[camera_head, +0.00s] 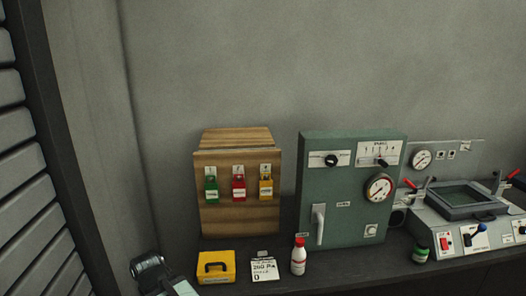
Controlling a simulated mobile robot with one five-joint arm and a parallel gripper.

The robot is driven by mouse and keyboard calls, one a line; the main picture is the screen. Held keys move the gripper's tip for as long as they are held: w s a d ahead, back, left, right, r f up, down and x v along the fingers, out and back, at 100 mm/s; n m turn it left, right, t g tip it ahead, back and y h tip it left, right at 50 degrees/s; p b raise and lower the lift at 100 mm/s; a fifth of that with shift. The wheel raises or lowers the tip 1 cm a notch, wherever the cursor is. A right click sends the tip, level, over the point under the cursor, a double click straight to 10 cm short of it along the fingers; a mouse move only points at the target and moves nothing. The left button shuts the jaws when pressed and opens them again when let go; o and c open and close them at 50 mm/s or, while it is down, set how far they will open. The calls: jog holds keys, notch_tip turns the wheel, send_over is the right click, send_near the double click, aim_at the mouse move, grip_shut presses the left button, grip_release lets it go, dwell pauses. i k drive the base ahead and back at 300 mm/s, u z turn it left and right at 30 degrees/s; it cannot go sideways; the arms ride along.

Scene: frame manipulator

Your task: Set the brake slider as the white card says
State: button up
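The white card (265,269) stands on the dark counter; its large print looks like "200 P" with a "0" below, and the rest is too small to read. A green cabinet (320,188) stands behind it to the right. At its top right is a white scale plate (371,150) with a black slider knob (382,163) at its lower edge, right of the plate's middle. I cannot read a brake label there. My gripper (150,265) is at the bottom left, left of the yellow box and apart from the cabinet. Its fingers are not clear.
A yellow box (216,268) and a red-capped white bottle (299,257) flank the card. The cabinet also bears a rotary knob (331,160), a gauge (379,188) and a lever handle (319,224). A wooden board with padlocks (238,217) is left; a machine (465,232) is right.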

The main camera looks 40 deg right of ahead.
aim_at(380, 160)
jog(key=z, duration=2.2)
